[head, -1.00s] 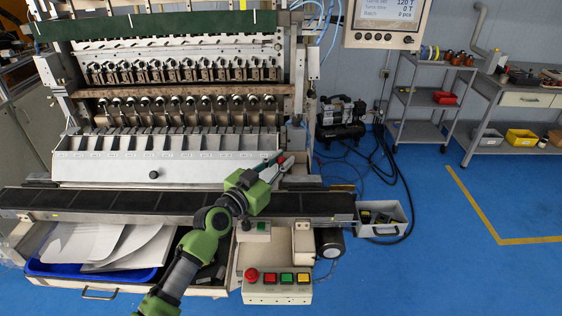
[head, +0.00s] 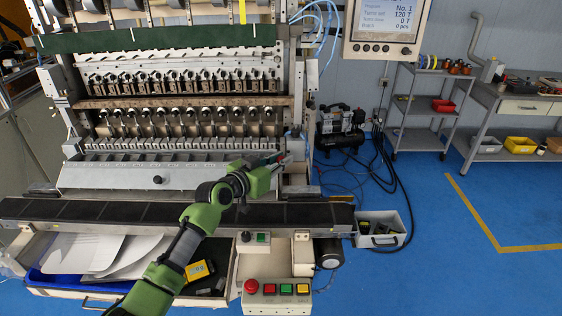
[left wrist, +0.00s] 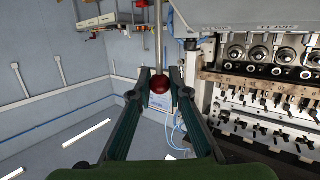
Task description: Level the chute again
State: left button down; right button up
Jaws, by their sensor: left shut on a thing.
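The chute (head: 120,175) is the wide pale metal tray with a row of compartments across the machine's front, above the dark belt. Its compartments look shallow from here, and a round black knob sits on its front face. My left gripper (head: 274,164) is at the chute's right end. In the left wrist view, my left gripper (left wrist: 159,86) is shut on a dark red ball knob (left wrist: 159,82) at the end of a metal lever rod (left wrist: 158,42). The knob is hard to make out in the head view. My right gripper is not in view.
A dark conveyor belt (head: 100,212) runs in front of the chute, under my left arm. A control box (head: 277,300) with coloured buttons stands at the front. A grey bin (head: 383,236) is at the belt's right end. Blue floor to the right is clear.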

pick_arm(q)
jog(key=shift+w+n+g+y, duration=0.35)
jog(key=shift+w+g, duration=0.25)
jog(key=shift+w, duration=0.5)
jog(key=c, duration=1.9)
grip_release()
jog(key=shift+f, duration=0.15)
jog(key=v, duration=1.2)
jog(key=shift+w+a, duration=0.1)
jog(key=shift+a, duration=0.05)
